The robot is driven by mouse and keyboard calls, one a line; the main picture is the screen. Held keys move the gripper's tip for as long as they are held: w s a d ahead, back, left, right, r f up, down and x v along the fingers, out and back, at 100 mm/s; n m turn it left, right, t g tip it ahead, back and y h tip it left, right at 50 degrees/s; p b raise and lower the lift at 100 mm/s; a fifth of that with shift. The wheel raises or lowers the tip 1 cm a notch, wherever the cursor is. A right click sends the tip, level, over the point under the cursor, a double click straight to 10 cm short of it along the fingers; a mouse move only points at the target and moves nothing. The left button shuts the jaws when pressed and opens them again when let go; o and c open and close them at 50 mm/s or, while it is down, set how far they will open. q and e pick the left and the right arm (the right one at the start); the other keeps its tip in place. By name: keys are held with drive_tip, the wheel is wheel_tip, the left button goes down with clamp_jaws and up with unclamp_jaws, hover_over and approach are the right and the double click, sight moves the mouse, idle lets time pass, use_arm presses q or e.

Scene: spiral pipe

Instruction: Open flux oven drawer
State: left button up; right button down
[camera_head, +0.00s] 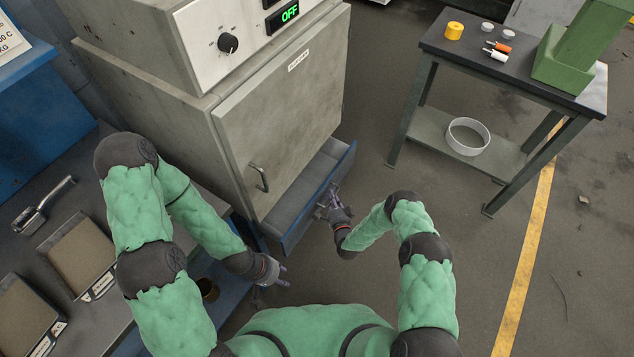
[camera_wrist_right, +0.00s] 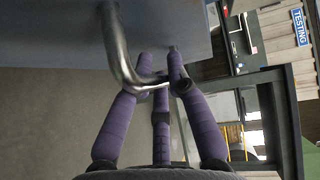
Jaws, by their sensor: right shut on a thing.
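The flux oven (camera_head: 285,90) is a tall grey cabinet with its upper door closed. The drawer (camera_head: 311,180) below that door is pulled out, with a blue front and a grey tray inside that looks empty. My right gripper (camera_head: 325,205) is at the drawer's front, shut on its handle. In the right wrist view the bent metal handle (camera_wrist_right: 116,50) passes between the purple fingers of this gripper (camera_wrist_right: 162,75). My left gripper (camera_head: 284,276) is left of and nearer than the drawer, apart from it; its fingers are too small to judge.
A dark side table (camera_head: 510,72) with a lower shelf stands at the right, holding small items and a green machine. A workbench (camera_head: 30,250) with trays is at the left. The floor (camera_head: 370,130) between oven and side table is clear.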

drive_tip(key=s+d+b, duration=0.1)
drive_tip(key=s+d, duration=0.9)
drive_tip(key=d, duration=0.4)
drive_tip(key=shift+s+d, duration=0.15)
drive_tip(key=c, duration=1.5)
unclamp_jaws()
drive_tip(key=shift+o, duration=0.2)
drive_tip(key=v, duration=1.2)
